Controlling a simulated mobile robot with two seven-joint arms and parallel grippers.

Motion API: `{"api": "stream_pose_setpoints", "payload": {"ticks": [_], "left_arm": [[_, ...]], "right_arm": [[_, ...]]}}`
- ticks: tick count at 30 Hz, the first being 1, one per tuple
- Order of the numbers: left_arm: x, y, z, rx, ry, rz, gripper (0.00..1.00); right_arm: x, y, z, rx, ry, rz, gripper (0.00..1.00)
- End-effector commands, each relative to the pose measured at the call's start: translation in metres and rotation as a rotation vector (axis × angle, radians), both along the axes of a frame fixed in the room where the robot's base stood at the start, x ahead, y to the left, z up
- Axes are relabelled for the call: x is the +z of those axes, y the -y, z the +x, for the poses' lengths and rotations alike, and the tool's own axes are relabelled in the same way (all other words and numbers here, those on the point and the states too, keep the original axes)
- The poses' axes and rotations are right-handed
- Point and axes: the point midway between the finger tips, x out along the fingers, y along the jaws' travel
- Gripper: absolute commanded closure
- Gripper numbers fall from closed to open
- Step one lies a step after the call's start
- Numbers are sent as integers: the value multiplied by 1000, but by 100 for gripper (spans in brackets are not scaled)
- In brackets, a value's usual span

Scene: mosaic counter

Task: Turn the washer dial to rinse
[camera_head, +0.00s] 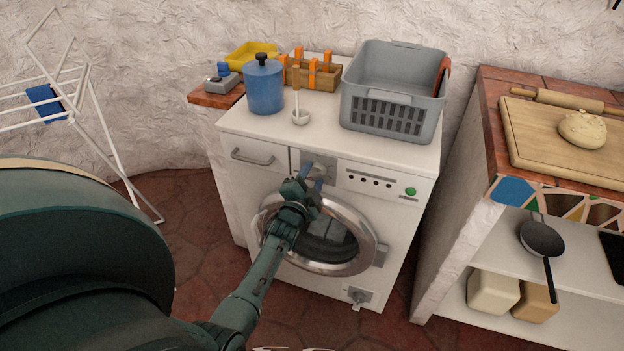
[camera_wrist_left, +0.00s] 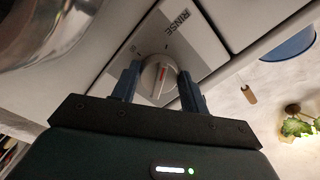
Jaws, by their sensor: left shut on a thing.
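The washer (camera_head: 385,222) is white, with its round door shut below the control panel. The washer dial (camera_wrist_left: 156,84) is a round pale knob with a red mark, on a grey plate. The word RINSE (camera_wrist_left: 181,20) is printed on the plate beyond the dial in the left wrist view. The red mark does not clearly line up with the word. My left gripper (camera_head: 313,177) is at the dial, its two blue fingers on opposite sides of the knob and shut on it. In the head view the gripper largely hides the dial. My right gripper is not in view.
A drying rack (camera_head: 90,115) is at the left. A counter with shelves (camera_head: 495,110) stands at the right, across a floor gap.

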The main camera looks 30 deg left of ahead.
Motion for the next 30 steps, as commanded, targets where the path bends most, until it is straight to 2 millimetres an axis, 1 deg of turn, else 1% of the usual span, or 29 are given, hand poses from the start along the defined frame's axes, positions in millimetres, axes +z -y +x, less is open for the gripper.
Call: {"api": "stream_pose_setpoints", "payload": {"ticks": [6,18,19,26,30], "left_arm": [[0,0,0,-1,-9,38,78],[1,0,0,-1,-10,44,78],[1,0,0,-1,-10,44,54],[1,0,0,-1,-10,42,35],[0,0,0,-1,-10,42,35]], "right_arm": [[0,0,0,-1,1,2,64],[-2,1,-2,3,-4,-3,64],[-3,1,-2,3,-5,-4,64],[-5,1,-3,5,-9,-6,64],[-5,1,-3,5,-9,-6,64]]}}
